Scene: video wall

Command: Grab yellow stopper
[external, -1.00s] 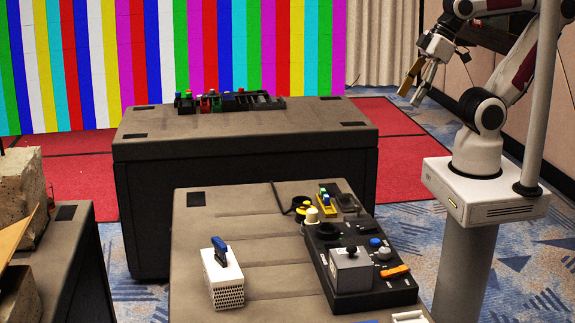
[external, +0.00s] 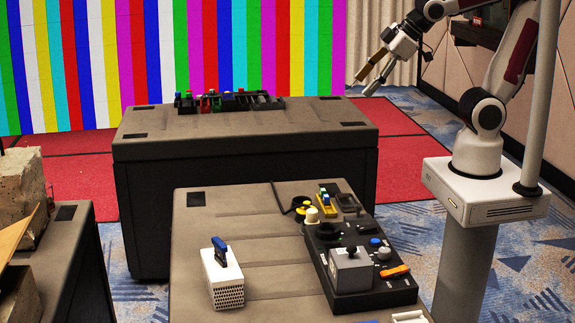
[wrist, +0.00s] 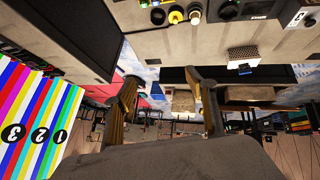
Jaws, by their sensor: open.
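A small pale yellow stopper-like piece (external: 311,215) stands on the near table, at the far left corner of the black control panel (external: 350,262). Close behind it are a black and yellow round piece (external: 301,205) and a small yellow and blue item (external: 325,198). I cannot tell for certain which is the yellow stopper. My gripper (external: 360,89) is open and empty in the air, above and beyond these pieces, past the far table's right end. In the wrist view, its two fingers (wrist: 163,90) are spread, and small round yellowish pieces (wrist: 176,14) show at the top.
The panel carries a grey joystick box (external: 351,268), a blue knob and an orange lever. A white perforated box with a blue handle (external: 222,275) stands to its left. The far table (external: 250,125) bears a dark rack (external: 228,101) of coloured items. A striped video wall stands behind.

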